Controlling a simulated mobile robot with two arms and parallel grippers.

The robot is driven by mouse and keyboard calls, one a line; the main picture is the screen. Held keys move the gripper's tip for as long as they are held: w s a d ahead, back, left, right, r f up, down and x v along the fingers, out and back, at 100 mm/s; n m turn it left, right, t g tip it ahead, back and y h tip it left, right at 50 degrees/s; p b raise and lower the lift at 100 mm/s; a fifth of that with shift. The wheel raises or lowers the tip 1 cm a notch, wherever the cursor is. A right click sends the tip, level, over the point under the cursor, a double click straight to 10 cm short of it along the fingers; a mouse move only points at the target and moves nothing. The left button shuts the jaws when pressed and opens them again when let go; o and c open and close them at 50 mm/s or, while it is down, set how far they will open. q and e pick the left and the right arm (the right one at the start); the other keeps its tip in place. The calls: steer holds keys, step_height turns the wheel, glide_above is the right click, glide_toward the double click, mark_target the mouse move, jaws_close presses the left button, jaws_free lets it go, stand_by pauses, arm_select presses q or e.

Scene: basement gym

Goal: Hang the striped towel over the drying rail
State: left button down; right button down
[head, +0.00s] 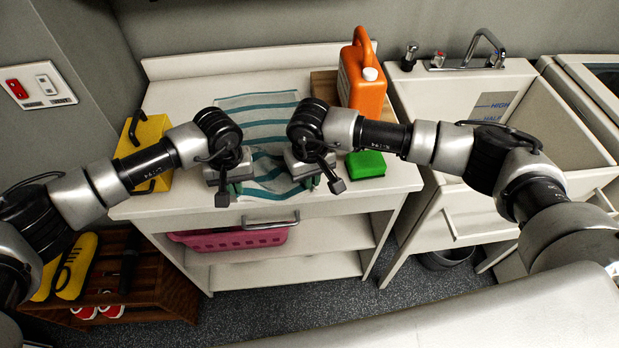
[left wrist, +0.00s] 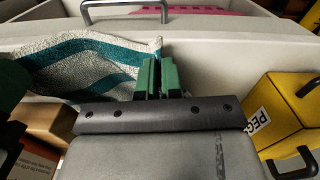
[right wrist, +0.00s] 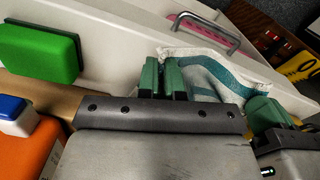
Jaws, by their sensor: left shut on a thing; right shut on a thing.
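The striped towel (head: 258,108), pale grey with teal stripes, lies on the white cabinet's top, partly hidden by my arms. My left gripper (head: 235,187) is shut on a towel corner near the front edge; the pinched cloth shows in the left wrist view (left wrist: 85,62). My right gripper (head: 311,183) is shut on the towel's other near corner; the cloth also shows in the right wrist view (right wrist: 205,75). The cloth between them is wavy. A short metal bar (head: 270,222) is fixed to the cabinet front below; I cannot tell whether it is the drying rail.
An orange jug (head: 362,80) stands at the back right of the cabinet top (head: 185,95), with a green block (head: 366,164) before it. A yellow box (head: 146,140) stands at the left. A sink (head: 530,110) is at right. A pink basket (head: 228,238) sits on the shelf below.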

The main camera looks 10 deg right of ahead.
arm_select(q)
steer(key=shift+r, duration=0.15)
arm_select(e)
steer(key=shift+r, duration=0.1)
